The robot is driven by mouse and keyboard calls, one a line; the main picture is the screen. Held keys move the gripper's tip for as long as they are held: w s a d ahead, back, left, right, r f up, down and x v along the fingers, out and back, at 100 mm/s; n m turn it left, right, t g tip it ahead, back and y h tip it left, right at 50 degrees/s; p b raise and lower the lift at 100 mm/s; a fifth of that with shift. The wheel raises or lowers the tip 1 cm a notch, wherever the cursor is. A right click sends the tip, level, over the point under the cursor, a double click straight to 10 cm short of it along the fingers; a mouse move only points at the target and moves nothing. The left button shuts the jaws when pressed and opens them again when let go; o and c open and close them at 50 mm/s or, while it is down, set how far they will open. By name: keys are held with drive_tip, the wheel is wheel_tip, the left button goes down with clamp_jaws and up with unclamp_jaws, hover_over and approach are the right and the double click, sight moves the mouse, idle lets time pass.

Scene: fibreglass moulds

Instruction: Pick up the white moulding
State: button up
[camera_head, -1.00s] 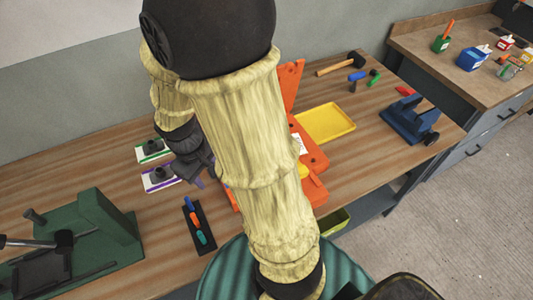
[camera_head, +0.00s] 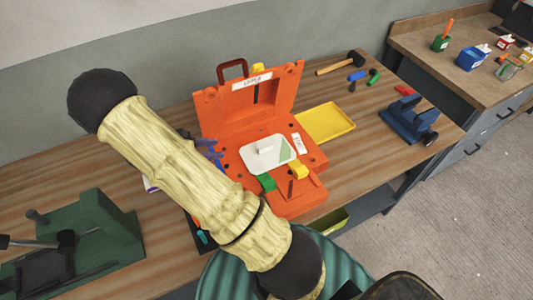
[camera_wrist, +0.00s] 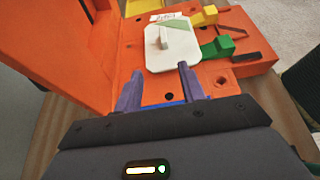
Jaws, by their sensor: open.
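The white moulding (camera_head: 267,154) is a flat, rounded white plate with a raised block on top and a pale green corner. It lies in the lower half of the open orange mould (camera_head: 232,171). In the wrist view the white moulding (camera_wrist: 173,50) is just ahead of my gripper (camera_wrist: 160,88). My gripper is open and empty, its two purple fingers apart and pointing towards the near edge of the moulding. In the head view the gripper's blue-purple fingers (camera_head: 211,154) show left of the moulding, partly hidden behind my arm.
The mould's lid (camera_head: 228,108) stands upright behind. Yellow (camera_head: 299,171) and green (camera_head: 266,183) clamps sit at the mould's near side. A yellow tray (camera_head: 326,123) lies right of it, with a blue vice (camera_head: 408,122) further right. A green machine (camera_head: 92,235) stands left.

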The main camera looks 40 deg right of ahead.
drive_tip(key=p, duration=0.4)
approach(264, 146)
drive_tip(key=x, duration=0.3)
drive_tip(key=shift+w+f, duration=0.15)
drive_tip(key=shift+w, duration=0.1)
drive_tip(key=shift+s+d+p, duration=0.25)
drive_tip(key=shift+d+p, duration=0.15)
drive_tip(key=p+x, duration=0.2)
drive_tip(key=x, duration=0.2)
drive_tip(key=shift+s+d+f, duration=0.1)
drive_tip(key=shift+s+d, duration=0.05)
drive_tip(key=shift+s, duration=0.05)
drive_tip(key=shift+c, duration=0.4)
clamp_jaws()
